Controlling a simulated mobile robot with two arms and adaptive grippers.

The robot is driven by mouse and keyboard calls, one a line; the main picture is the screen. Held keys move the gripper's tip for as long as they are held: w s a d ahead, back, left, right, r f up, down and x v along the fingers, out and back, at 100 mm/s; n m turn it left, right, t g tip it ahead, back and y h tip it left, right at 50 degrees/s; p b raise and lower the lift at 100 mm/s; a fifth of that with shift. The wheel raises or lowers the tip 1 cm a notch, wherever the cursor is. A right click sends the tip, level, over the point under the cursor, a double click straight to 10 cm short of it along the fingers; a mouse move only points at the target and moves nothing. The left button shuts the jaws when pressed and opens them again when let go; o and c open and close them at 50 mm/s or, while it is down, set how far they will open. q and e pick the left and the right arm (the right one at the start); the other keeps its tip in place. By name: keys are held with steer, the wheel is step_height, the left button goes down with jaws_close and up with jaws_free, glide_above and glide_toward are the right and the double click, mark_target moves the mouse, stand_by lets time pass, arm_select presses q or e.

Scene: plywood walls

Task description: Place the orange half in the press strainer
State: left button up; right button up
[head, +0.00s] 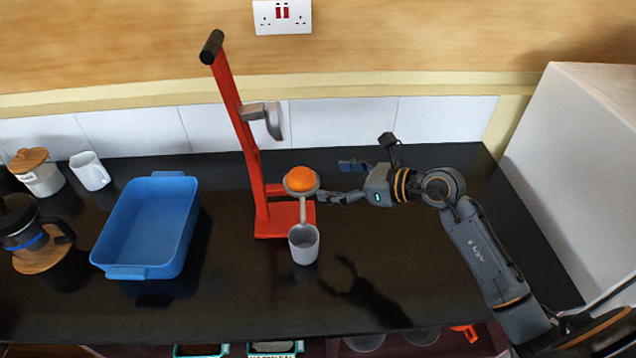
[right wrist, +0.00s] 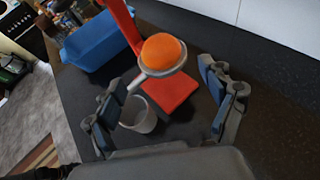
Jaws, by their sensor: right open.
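The orange half (head: 301,178) sits in the round grey press strainer (head: 301,192), domed side up. In the right wrist view the orange half (right wrist: 161,50) also rests inside the strainer rim (right wrist: 176,69). The strainer is on the red press (head: 239,130), in front of its upright and below the grey pressing cone (head: 273,121), which is raised. My right gripper (head: 325,198) is just right of the strainer. Its fingers (right wrist: 160,78) are spread wide with nothing between their tips, apart from the orange. My left gripper is not in view.
A grey cup (head: 304,246) stands in front of the press base. A blue tray (head: 112,272) is to the left, with a white mug (head: 90,171), a jar (head: 40,174) and a coffee press (head: 22,222) beyond. The counter (head: 440,290) is clear at front right. A white cabinet (head: 585,140) bounds the right.

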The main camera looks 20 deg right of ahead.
steer(key=b+v, duration=0.1)
steer(key=v, duration=0.4)
steer(key=shift+s+d+r, duration=0.15)
steer(key=shift+s, duration=0.1)
stand_by(1.0)
